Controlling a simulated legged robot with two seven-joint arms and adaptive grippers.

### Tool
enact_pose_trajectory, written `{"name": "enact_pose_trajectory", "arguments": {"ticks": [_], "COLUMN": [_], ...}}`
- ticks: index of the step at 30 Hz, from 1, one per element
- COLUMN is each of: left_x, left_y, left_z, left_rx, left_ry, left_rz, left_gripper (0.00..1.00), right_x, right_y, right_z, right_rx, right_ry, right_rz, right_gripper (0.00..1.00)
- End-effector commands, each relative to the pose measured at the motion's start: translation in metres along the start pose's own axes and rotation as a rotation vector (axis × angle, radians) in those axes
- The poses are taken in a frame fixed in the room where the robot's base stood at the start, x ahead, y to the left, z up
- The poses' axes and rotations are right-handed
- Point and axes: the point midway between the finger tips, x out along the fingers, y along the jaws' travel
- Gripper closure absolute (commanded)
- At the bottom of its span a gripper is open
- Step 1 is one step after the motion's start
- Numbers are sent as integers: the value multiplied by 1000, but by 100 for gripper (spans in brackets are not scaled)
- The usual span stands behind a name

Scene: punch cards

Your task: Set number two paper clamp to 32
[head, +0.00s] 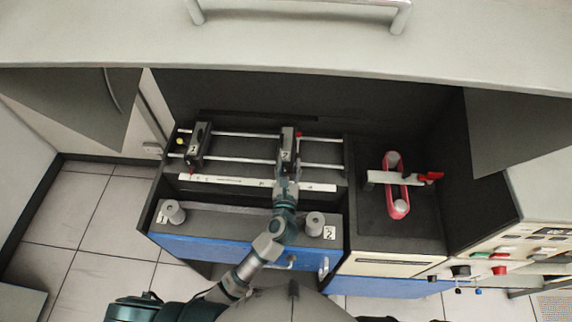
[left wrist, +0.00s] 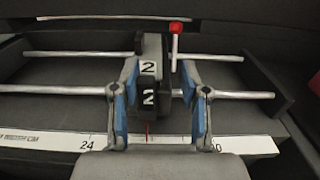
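The number two paper clamp (head: 288,143) is a dark block marked 2, sitting on two metal rails. In the left wrist view the clamp (left wrist: 150,75) has a red-tipped lever (left wrist: 176,30) up on its right side. A thin red pointer (left wrist: 148,128) hangs below it over the white scale (left wrist: 60,142), right of the mark 24. Another number, ending in 0, is partly hidden by the right finger. My left gripper (left wrist: 163,105) is open, with blue-padded fingers on either side of the clamp's lower front. The right finger is apart from the block; left finger contact is unclear. My right gripper is out of view.
The number one clamp (head: 198,145) sits on the same rails to the left. Two grey knobs (head: 173,211) (head: 314,223) stand on the front ledge. A red looped part (head: 397,185) with a red-handled lever is to the right. An overhanging panel (head: 300,45) spans above.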

Motion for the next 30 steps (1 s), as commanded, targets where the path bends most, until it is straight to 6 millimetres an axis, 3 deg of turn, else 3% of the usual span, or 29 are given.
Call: {"name": "enact_pose_trajectory", "arguments": {"ticks": [5,10,24,30], "left_x": [0,-8,-101,-118], "left_y": [4,6,-9,-8], "left_z": [0,-1,-2,-2], "left_rx": [-2,-5,6,6], "left_ry": [0,1,4,2], "left_rz": [0,-1,-1,0], "left_gripper": [56,56,56,56], "right_x": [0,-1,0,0], "right_y": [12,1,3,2], "right_z": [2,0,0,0], "right_rx": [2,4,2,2], "right_ry": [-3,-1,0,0], "right_rz": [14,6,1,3], "right_gripper": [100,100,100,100]}}
